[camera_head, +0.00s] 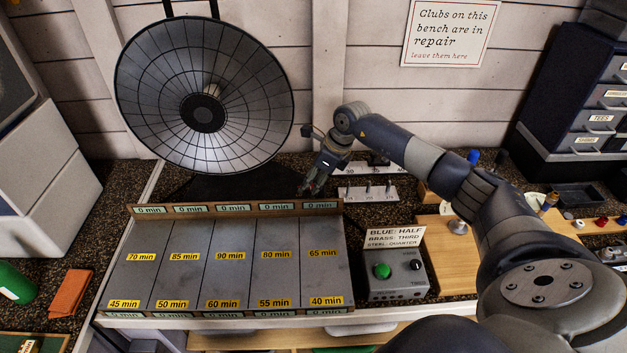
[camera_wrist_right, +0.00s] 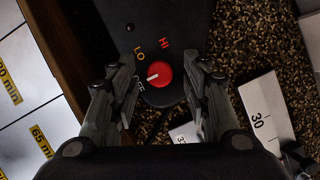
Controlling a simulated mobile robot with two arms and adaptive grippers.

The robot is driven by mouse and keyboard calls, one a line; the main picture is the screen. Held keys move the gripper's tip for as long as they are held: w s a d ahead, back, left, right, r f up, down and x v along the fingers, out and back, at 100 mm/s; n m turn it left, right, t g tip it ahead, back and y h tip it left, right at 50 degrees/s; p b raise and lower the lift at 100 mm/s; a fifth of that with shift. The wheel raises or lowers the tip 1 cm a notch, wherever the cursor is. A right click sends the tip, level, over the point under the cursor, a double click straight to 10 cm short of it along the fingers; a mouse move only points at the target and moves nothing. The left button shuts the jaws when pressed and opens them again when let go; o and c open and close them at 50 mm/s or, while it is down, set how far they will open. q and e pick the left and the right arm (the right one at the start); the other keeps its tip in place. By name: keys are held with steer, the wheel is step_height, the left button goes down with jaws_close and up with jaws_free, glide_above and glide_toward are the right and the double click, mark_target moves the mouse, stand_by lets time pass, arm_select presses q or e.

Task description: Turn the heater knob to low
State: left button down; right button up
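The heater knob (camera_wrist_right: 160,76) is round and red with a white pointer mark, on a dark heater base (camera_wrist_right: 170,30) in the right wrist view. HI, LO and OFF labels ring it; OFF is partly covered by a finger. The pointer aims left and slightly down, nearer OFF than LO. My right gripper (camera_wrist_right: 162,88) is open, one finger on each side of the knob, with gaps visible; contact cannot be told. In the head view the dish heater (camera_head: 160,95) stands at the back, and my right gripper (camera_head: 307,188) reaches its base. My left gripper does not show.
A panel of labelled trays (camera_head: 190,285) lies in front of the heater. A white numbered block (camera_wrist_right: 265,110) sits close to the right finger. A grey box with a green button (camera_head: 395,277) and a wooden board (camera_head: 450,260) are to the right.

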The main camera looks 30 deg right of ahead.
jaws_close()
steer(key=shift+m, duration=0.3)
steer(key=shift+a+m+t+h, duration=0.1)
steer(key=shift+m+t+h, duration=0.25)
steer(key=shift+m, duration=0.45)
steer(key=m+h+b, duration=0.1)
steer(key=m, duration=0.1)
steer(key=shift+a+m, duration=0.15)
steer(key=shift+m, duration=0.15)
steer(key=m+h+b, duration=0.1)
steer(key=m, duration=0.1)
steer(key=m+b, duration=0.2)
steer(key=shift+a+h, duration=0.2)
steer(key=shift+h, duration=0.15)
steer(key=shift+m+h+b, duration=0.5)
steer(key=shift+m+b, duration=0.2)
steer(key=shift+m, duration=0.7)
steer(key=shift+r, duration=0.1)
